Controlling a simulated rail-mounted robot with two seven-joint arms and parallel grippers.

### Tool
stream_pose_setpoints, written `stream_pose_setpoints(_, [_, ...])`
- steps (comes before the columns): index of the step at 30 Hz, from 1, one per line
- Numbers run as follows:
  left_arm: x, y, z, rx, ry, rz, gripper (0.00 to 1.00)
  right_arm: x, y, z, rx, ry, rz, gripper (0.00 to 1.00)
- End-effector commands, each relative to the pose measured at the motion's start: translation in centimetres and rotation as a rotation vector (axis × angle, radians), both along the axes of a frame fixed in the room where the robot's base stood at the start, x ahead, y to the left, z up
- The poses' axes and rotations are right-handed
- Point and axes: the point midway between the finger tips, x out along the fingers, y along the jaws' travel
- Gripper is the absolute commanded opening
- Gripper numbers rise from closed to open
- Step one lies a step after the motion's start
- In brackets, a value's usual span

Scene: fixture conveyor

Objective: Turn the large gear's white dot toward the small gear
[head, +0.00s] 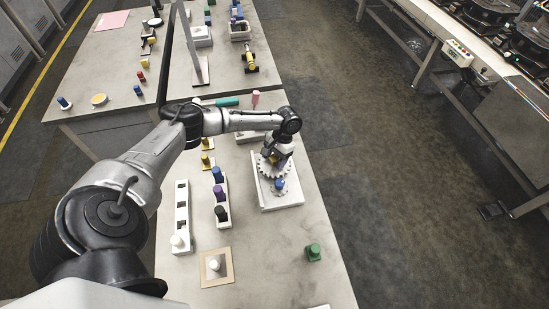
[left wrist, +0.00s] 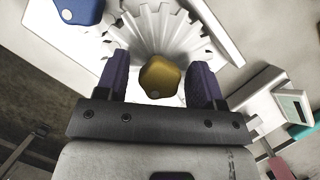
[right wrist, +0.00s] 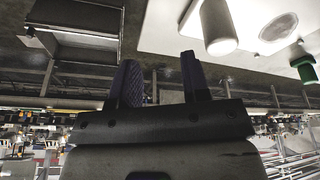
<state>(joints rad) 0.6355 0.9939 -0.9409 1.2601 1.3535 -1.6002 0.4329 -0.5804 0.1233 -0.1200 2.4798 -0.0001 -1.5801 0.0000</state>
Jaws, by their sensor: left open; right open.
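The large white gear (head: 272,168) lies on a white base plate (head: 290,203), with the small gear (head: 279,191) and its blue knob (head: 280,183) beside it. In the left wrist view the large gear (left wrist: 160,28) carries a yellow knob (left wrist: 160,76). A pale dot shows on that knob's lower edge, on the palm side, while the blue knob (left wrist: 80,9) is at upper left. My left gripper (left wrist: 158,68) is open, one finger on each side of the yellow knob. My right gripper (right wrist: 160,75) is open and empty, and outside the head view.
On the same table stand a white rack (head: 181,214), a row of coloured knobs (head: 220,195), a tan square plate (head: 216,278) with a white peg, and a green knob (head: 313,252). The front right tabletop is mostly clear. A conveyor (head: 440,25) runs at upper right.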

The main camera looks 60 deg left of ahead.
Motion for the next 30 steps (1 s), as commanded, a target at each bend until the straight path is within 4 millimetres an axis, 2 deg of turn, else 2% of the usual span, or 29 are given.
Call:
stream_pose_setpoints(3, [0.0, 0.0, 0.0, 0.000, 0.000, 0.000, 0.62, 0.0, 0.1, 0.0, 0.003, -0.001, -0.002, 0.43])
stream_pose_setpoints(18, [0.0, 0.0, 0.0, 0.000, 0.000, 0.000, 0.14, 0.0, 0.2, 0.0, 0.008, -0.001, -0.005, 0.43])
stream_pose_setpoints(22, [0.0, -0.1, 0.3, 0.000, 0.001, -0.024, 0.13, 0.0, 0.2, 0.6, 0.007, 0.000, -0.004, 0.43])
stream_pose_setpoints(30, [0.0, -0.1, 0.3, 0.000, 0.000, -0.238, 0.13, 0.0, 0.0, 3.0, -0.001, -0.002, 0.001, 0.43])
